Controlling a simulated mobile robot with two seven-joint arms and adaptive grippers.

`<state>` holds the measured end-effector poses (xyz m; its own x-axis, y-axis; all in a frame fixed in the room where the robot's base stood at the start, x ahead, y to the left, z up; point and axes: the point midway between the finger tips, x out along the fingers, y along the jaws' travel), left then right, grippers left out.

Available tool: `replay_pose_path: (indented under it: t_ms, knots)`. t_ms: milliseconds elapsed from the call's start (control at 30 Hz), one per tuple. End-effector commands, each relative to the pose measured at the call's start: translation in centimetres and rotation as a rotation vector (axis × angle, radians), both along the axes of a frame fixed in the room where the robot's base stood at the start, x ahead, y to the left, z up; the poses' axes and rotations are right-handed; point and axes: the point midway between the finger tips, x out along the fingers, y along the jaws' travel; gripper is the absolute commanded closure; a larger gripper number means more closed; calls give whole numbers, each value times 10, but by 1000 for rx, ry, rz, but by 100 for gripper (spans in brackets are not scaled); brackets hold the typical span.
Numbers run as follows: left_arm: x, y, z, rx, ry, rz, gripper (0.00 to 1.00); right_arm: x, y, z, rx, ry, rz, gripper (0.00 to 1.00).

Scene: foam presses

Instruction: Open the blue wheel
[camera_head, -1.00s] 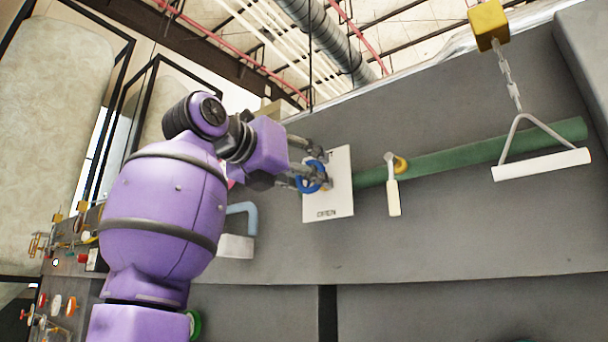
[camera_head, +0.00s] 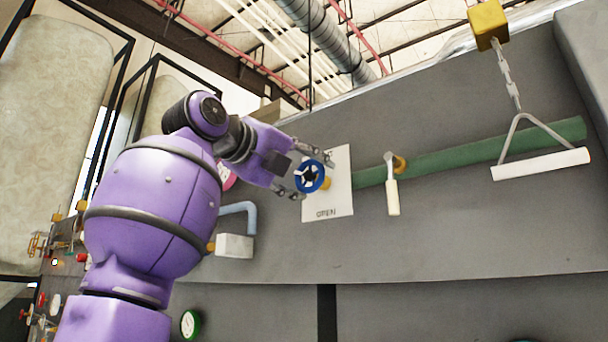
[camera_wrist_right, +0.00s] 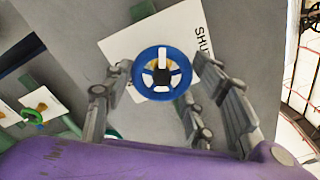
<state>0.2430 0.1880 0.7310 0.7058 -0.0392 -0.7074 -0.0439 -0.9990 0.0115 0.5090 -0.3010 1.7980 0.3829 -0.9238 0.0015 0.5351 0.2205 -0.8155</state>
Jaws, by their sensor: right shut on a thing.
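The blue wheel (camera_head: 321,181) is a ring with pale spokes on a white sign plate (camera_head: 337,200) on the grey wall. The sign's lower line reads OPEN in the head view. In the right wrist view the wheel (camera_wrist_right: 141,75) is near the middle, and part of the word SHUT shows on the sign. My right gripper (camera_head: 307,174) reaches in from the left with fingers on opposite sides of the wheel, shut on its rim. These fingers also flank the wheel in the wrist view (camera_wrist_right: 165,67). My left gripper is not in view.
A green pipe (camera_head: 455,158) runs right from the sign, with a white lever handle (camera_head: 392,197) beside it. A white pull handle (camera_head: 541,164) hangs from a chain further right. A light-blue bent pipe (camera_head: 245,208) with a white block (camera_head: 235,246) sits below left of the wheel.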

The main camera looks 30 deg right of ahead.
Motion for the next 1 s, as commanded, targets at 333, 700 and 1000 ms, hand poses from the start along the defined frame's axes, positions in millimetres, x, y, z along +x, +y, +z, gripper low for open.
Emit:
replay_pose_path:
  t_ms: [333, 700, 1000]
  knots:
    - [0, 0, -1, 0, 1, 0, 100, 1, 0, -3, -23, 68, 0, 74]
    - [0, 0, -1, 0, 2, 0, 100, 1, 0, -3, -23, 72, 0, 74]
    - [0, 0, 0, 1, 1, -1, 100, 1, 0, -2, -24, 69, -1, 30]
